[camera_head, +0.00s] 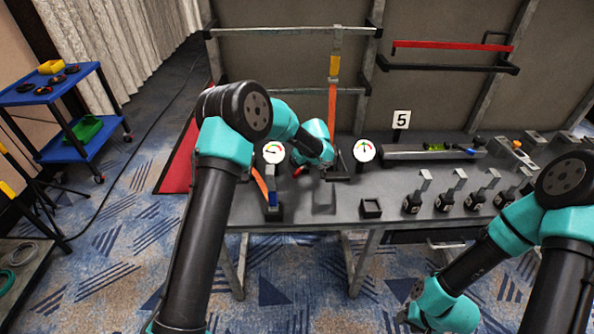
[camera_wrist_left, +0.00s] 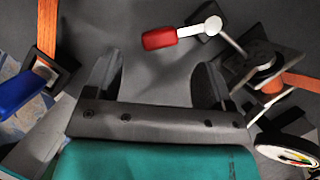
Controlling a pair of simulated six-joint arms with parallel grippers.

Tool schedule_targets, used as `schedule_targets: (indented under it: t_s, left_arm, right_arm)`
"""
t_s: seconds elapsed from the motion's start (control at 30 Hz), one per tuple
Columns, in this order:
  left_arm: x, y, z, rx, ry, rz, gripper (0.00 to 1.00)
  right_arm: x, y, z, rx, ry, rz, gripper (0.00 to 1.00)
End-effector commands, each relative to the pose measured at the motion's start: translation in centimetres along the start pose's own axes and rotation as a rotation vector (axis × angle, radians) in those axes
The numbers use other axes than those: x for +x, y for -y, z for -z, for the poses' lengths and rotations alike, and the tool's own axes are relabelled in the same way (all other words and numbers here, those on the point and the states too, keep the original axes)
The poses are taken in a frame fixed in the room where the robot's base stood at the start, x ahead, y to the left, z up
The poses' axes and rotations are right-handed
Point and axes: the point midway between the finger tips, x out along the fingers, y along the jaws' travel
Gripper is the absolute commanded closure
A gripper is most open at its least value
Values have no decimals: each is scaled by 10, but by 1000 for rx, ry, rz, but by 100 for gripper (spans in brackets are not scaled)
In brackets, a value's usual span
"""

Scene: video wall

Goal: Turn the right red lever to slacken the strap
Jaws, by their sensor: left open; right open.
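The red lever (camera_wrist_left: 160,38) shows in the left wrist view as a red grip on a pale metal arm, joined to a pivot at its right. Its red tip (camera_head: 298,170) also shows in the head view beside my left wrist. My left gripper (camera_wrist_left: 154,82) is open and empty, with the red grip beyond its fingertips, apart from both. An orange strap (camera_head: 332,108) rises behind my left wrist, and part of it (camera_wrist_left: 297,80) shows beside the lever mount. My right gripper (camera_head: 408,308) is low at the bench front; its fingers are hardly visible.
A blue lever (camera_wrist_left: 22,92) with another orange strap (camera_wrist_left: 40,35) stands left of my left gripper. A left gauge (camera_head: 273,152) and a right gauge (camera_head: 364,150) stand on the grey bench (camera_head: 345,222). Several black-based blocks (camera_head: 411,203) line its right front. A blue cart (camera_head: 75,128) stands far left.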

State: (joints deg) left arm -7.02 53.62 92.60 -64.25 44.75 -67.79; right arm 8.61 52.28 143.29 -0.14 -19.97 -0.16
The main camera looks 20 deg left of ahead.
Motion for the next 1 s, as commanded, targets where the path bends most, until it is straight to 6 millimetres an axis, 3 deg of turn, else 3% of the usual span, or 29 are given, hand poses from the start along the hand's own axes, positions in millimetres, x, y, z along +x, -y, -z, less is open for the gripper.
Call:
schedule_targets:
  t_s: [0.3, 0.7, 1.0]
  left_arm:
    - [46, 0, 0, -1, 0, -1, 24]
    - [54, 0, 0, 0, 1, 0, 24]
    - [54, 0, 0, 0, 0, 0, 51]
  right_arm:
    - [0, 0, 0, 0, 0, 0, 57]
    - [0, 0, 0, 0, 0, 0, 57]
    - [0, 0, 0, 0, 0, 0, 57]
